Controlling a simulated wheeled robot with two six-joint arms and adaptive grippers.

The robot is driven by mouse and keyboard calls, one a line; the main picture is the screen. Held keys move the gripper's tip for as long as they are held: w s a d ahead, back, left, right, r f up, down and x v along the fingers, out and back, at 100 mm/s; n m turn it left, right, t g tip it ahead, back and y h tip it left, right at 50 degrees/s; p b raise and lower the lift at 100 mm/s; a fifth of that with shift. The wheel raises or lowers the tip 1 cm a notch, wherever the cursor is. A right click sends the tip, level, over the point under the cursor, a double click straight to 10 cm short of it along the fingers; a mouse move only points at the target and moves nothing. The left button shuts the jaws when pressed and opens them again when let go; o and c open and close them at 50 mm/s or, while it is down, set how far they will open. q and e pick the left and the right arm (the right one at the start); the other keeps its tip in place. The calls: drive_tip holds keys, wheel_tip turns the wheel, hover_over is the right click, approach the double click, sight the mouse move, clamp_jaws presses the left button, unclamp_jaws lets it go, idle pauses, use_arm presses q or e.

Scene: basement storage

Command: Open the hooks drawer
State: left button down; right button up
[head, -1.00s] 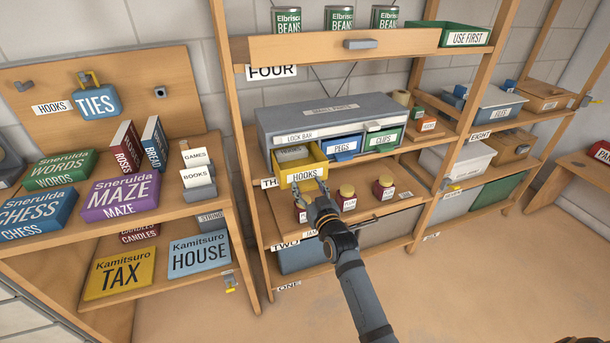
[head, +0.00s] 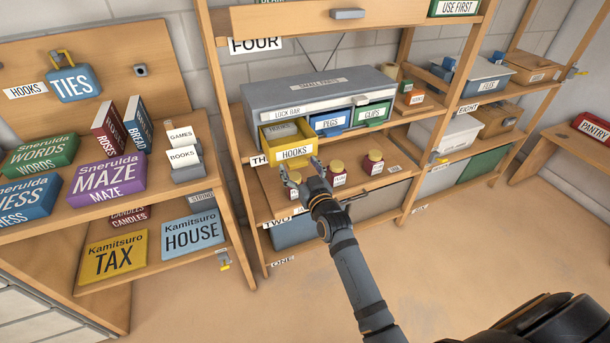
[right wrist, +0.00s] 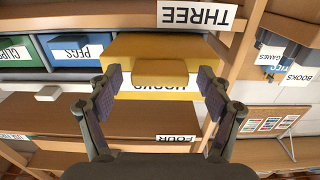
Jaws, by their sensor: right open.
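The yellow hooks drawer (head: 286,146) stands pulled out at the left of the grey small parts cabinet (head: 320,92), its inside partly visible. Its front carries a HOOKS label. In the right wrist view, which is upside down, the drawer front (right wrist: 190,50) and its yellow handle (right wrist: 162,72) show. My right gripper (head: 303,170) is open just in front of the drawer. In the wrist view its fingertips (right wrist: 161,82) stand apart, one on each side of the handle, without closing on it. I cannot tell whether they touch the drawer. My left gripper is not in view.
The blue pegs drawer (head: 331,121) and green clips drawer (head: 373,115) are shut beside it. Shelf posts (head: 232,150) flank the cabinet. The floor in front is clear.

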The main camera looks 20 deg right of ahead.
drive_tip(key=s, duration=1.1)
drive_tip(key=shift+d, duration=0.15)
drive_tip(key=s+d+f+g+p, duration=0.1)
drive_tip(key=s+f+g+p, duration=0.35)
drive_tip(key=f, duration=1.25)
drive_tip(key=s+d+f+g+p, duration=0.1)
drive_tip(key=s+f+g, duration=0.5)
drive_tip(key=f, duration=1)
drive_tip(key=s+d+f+g+p, duration=0.1)
drive_tip(key=s+f, duration=0.4)
drive_tip(key=s, duration=0.5)
drive_tip(key=s+d+f+g+h+p, duration=0.1)
drive_tip(key=s+d+f+g, duration=0.2)
drive_tip(key=s, duration=0.7)
drive_tip(key=s+d+f+g+p, duration=0.1)
drive_tip(key=s+d+f+g, duration=0.1)
drive_tip(key=s+f, duration=0.4)
drive_tip(key=s, duration=0.5)
drive_tip(key=shift+f, duration=0.4)
